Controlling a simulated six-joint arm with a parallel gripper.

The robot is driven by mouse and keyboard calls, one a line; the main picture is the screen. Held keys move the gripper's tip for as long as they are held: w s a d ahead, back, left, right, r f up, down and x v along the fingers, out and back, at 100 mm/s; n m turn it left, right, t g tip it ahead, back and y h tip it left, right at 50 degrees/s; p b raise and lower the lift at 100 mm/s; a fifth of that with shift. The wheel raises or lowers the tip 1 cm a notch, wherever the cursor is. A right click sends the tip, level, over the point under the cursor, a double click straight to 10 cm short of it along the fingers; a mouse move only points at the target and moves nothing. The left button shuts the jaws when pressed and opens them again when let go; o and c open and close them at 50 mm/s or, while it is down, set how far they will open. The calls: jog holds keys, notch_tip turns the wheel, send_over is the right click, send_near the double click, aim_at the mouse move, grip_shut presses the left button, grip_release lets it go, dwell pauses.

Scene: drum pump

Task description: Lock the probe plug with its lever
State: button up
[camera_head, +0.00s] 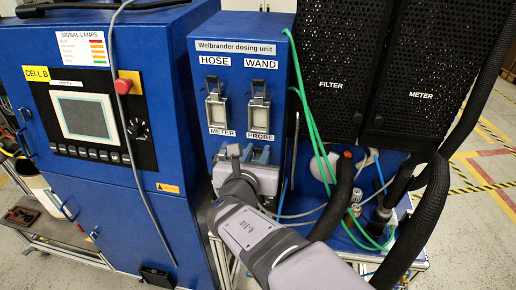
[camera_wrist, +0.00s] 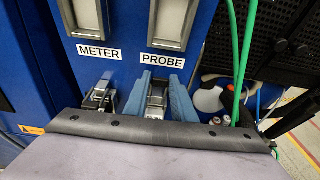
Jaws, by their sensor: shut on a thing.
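The PROBE label (camera_wrist: 162,60) and METER label (camera_wrist: 98,51) sit on the blue dosing unit in the wrist view. My gripper (camera_wrist: 158,92) is below the PROBE label. Its two blue fingers stand either side of a grey metal piece, the probe plug (camera_wrist: 157,97), and are shut on it. I cannot tell the plug's lever apart from its body, nor the lever's position. In the head view my gripper (camera_head: 257,154) is against the front of the unit below PROBE, and its fingers and wrist hide the plug.
A metal latched connector (camera_wrist: 100,94) sits under METER, just left of my fingers. Two metal-framed windows (camera_head: 216,105) are above. Green hoses (camera_head: 309,110) hang close on the right, and thick black hoses (camera_head: 433,200) stand farther right. The blue control cabinet (camera_head: 105,120) is on the left.

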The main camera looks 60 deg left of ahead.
jog(key=shift+s+d+f+t+y+b, duration=0.2)
jog(key=shift+t+y+b, duration=0.25)
jog(key=shift+b, duration=2.35)
jog(key=shift+s+d+f+t+y+b, duration=0.15)
jog(key=shift+t+y+b, duration=0.3)
jog(key=shift+b, duration=2.3)
jog(key=shift+f+b, duration=0.3)
jog(key=shift+b, duration=0.9)
jog(key=shift+s+d+f+t+y+b, duration=0.15)
jog(key=shift+s+d+t+y+b, duration=0.2)
jog(key=shift+b, duration=1.55)
jog(key=shift+w+a, duration=0.1)
jog(key=o, duration=0.8)
jog(key=shift+o, duration=0.2)
jog(key=shift+r, duration=0.2)
jog(key=r+b+v, duration=0.1)
jog(key=r+v, duration=0.1)
jog(key=v, duration=0.8)
jog(key=shift+r, duration=0.1)
